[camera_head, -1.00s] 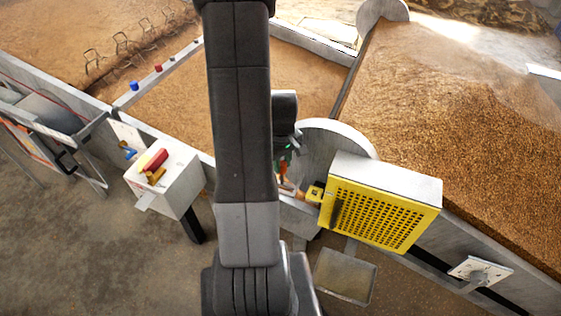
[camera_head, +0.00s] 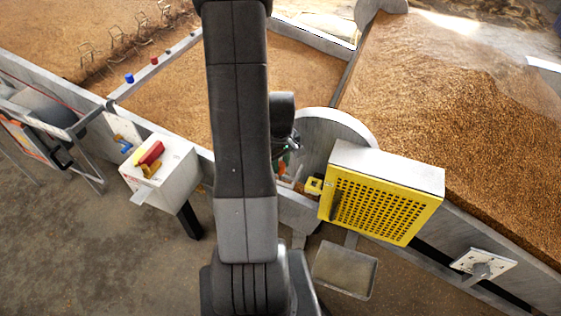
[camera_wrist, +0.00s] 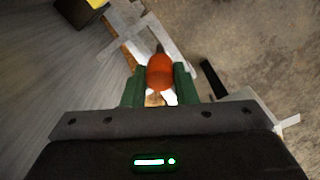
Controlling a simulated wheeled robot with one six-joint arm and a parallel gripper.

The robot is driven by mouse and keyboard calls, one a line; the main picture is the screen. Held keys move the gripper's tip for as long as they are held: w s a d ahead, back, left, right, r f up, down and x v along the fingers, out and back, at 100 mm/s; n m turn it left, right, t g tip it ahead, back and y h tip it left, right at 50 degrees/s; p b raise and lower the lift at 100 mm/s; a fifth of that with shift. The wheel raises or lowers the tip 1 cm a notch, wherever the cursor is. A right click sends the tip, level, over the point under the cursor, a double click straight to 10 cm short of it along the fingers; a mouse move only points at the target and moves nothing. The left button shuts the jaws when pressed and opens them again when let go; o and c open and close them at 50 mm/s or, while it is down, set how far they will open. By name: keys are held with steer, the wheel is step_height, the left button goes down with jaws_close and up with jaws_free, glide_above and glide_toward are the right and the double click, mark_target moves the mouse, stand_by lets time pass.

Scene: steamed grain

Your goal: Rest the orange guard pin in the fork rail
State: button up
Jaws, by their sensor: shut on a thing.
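The orange guard pin (camera_wrist: 160,73) is between the green fingers of my gripper (camera_wrist: 159,82) in the wrist view, and the gripper is shut on it. The pin's dark narrow tip points toward the top of that view. A pale metal rail (camera_wrist: 128,18) lies beyond the tip; I cannot tell whether it is the fork rail or whether the pin touches it. In the head view, my arm hides much of the gripper (camera_head: 283,164), which is just left of the yellow perforated guard (camera_head: 382,206).
A small yellow bracket (camera_head: 314,185) sticks out at the guard's left side. A round grey plate (camera_head: 345,130) stands behind it. A white box (camera_head: 178,184) with a red handle is at left, and a shallow tray (camera_head: 344,270) is below the guard. Grain beds lie behind.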

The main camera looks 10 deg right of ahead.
steer(key=shift+f+b, duration=1.05)
steer(key=shift+f, duration=0.3)
steer(key=o, duration=1.1)
steer(key=shift+c, duration=0.2)
step_height(320, 180, up, 14)
steer(key=shift+p, duration=0.45)
steer(key=shift+f, duration=0.1)
